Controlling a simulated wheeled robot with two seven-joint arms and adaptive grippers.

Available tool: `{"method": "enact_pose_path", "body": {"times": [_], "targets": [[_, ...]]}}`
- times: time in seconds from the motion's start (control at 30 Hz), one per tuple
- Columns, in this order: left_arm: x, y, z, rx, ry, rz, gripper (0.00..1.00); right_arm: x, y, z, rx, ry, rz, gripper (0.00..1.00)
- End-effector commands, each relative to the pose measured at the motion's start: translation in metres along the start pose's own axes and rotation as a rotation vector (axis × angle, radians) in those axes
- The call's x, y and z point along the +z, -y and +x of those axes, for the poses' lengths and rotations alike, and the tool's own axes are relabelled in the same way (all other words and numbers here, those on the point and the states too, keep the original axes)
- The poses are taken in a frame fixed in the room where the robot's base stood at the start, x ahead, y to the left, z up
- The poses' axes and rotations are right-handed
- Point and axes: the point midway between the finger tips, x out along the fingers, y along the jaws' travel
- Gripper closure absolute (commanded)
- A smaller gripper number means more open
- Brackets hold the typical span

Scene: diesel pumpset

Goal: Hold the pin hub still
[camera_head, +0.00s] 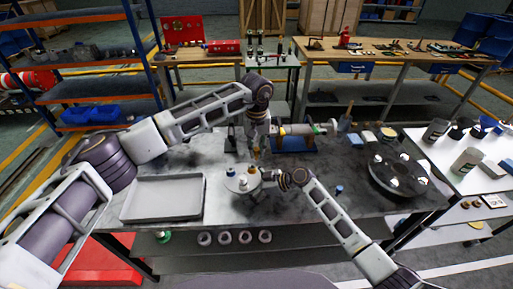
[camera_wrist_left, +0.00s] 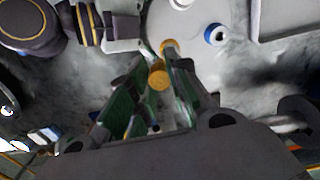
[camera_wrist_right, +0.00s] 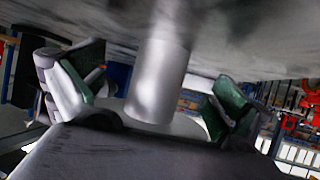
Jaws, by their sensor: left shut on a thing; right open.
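The pin hub is a pale round disc (camera_head: 241,183) on the front middle of the table, with several small pins or caps on it. In the right wrist view a silver cylinder (camera_wrist_right: 157,80), seemingly the hub's stem, stands between the fingers of my right gripper (camera_wrist_right: 155,95), with a pale disc behind it. That gripper is open, beside the hub in the head view (camera_head: 268,176). I cannot tell whether a finger touches it. My left gripper (camera_head: 256,151) is shut on a small brass-coloured pin (camera_wrist_left: 158,75), above and behind the hub. The disc's edge shows in the left wrist view (camera_wrist_left: 185,18).
An empty grey tray (camera_head: 162,198) lies left of the hub. A dark round plate (camera_head: 399,178) with pale parts is at the right. A pump-like cylinder on a blue stand (camera_head: 296,141) is behind.

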Motion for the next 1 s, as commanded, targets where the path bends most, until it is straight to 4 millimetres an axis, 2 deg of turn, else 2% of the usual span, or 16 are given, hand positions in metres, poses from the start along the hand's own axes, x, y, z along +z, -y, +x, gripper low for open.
{"method": "enact_pose_path", "body": {"times": [0.17,0.2,0.7,0.77,0.87,0.9,1.0], "targets": [[0.0,-0.0001,-0.0003,0.0,0.0,0.0,1.0,-0.0001,0.0,0.0,0.0,0.0,0.0,0.0],[0.0,-0.0002,-0.0003,0.0,0.0,0.0,1.0,-0.0001,0.0,0.0,0.0,0.0,0.0,0.03],[0.0,-0.0001,-0.0003,0.0,0.0,0.0,1.0,-0.0004,0.0001,0.0,0.0,-0.001,0.0,0.67],[0.0,-0.0001,-0.0003,0.0,0.0,0.0,1.0,-0.0003,0.0002,0.0001,0.0,-0.001,0.0,0.72],[0.0,-0.0001,-0.0003,0.0,0.0,0.0,1.0,-0.0001,0.0004,0.0002,-0.001,-0.001,0.0,0.72],[0.0,-0.0001,-0.0003,0.0,0.0,0.0,1.0,-0.0001,0.0004,0.0002,-0.001,0.0,0.0,0.49],[-0.0001,-0.0001,-0.0002,0.0,0.0,0.0,1.0,0.0,0.0004,0.0002,-0.001,0.0,0.0,0.39]]}}
